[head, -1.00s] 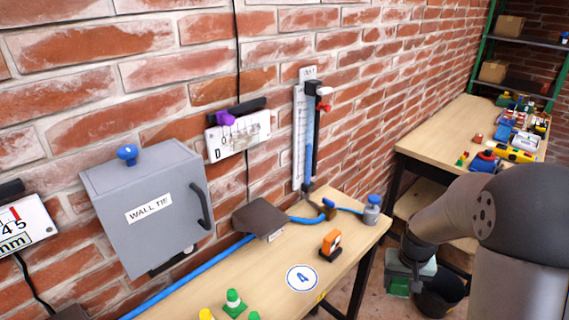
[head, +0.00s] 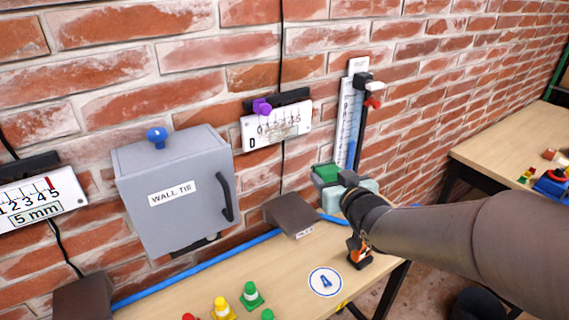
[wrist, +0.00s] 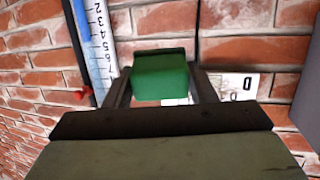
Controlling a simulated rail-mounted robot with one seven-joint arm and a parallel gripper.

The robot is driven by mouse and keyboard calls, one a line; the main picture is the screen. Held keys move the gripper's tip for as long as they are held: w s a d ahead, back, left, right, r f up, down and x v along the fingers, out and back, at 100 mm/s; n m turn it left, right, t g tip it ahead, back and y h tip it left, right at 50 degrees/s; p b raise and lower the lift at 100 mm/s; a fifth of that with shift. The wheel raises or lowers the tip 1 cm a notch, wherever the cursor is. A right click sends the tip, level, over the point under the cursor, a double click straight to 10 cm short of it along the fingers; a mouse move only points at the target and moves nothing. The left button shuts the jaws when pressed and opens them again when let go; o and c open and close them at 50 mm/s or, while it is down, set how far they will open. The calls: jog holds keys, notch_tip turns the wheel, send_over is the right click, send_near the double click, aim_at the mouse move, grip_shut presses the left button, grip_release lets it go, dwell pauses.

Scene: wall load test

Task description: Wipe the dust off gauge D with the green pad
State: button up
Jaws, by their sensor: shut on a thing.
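Gauge D (head: 277,128) is a white scale plate on the brick wall, with a purple piece (head: 262,106) at its upper left. Brownish dust smudges cover part of its scale. My gripper (head: 335,180) is shut on the green pad (head: 326,172), below and right of gauge D and apart from it. In the wrist view the green pad (wrist: 160,77) sits between the two fingers. Gauge D (wrist: 236,86) shows there behind the right finger, upside down and partly hidden.
A grey WALL TIE box (head: 180,190) hangs left. A dark sloped block (head: 292,214), an orange-black item (head: 359,253) and small cones (head: 252,295) stand on the bench below.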

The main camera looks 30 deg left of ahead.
jog(key=s+a+r+n+g+y, duration=0.3)
jog(key=s+a+r+y, duration=0.2)
jog(key=s+a+r, duration=0.3)
jog(key=shift+w+a+f, duration=0.2)
jog(key=shift+w+a, duration=0.1)
jog(key=shift+a, duration=0.4)
jog(key=shift+w+a+f, duration=0.25)
jog(key=shift+w+a, duration=0.05)
jog(key=shift+a, duration=0.35)
jog(key=shift+w+a+f, duration=0.2)
jog(key=shift+w+a, duration=0.1)
jog(key=shift+a, duration=0.4)
jog(key=shift+x, duration=1.05)
jog(key=shift+w+d, duration=0.45)
jog(key=shift+w, duration=0.35)
jog(key=shift+w+d, duration=0.45)
jog(key=shift+w, duration=0.3)
jog(key=shift+w, duration=0.1)
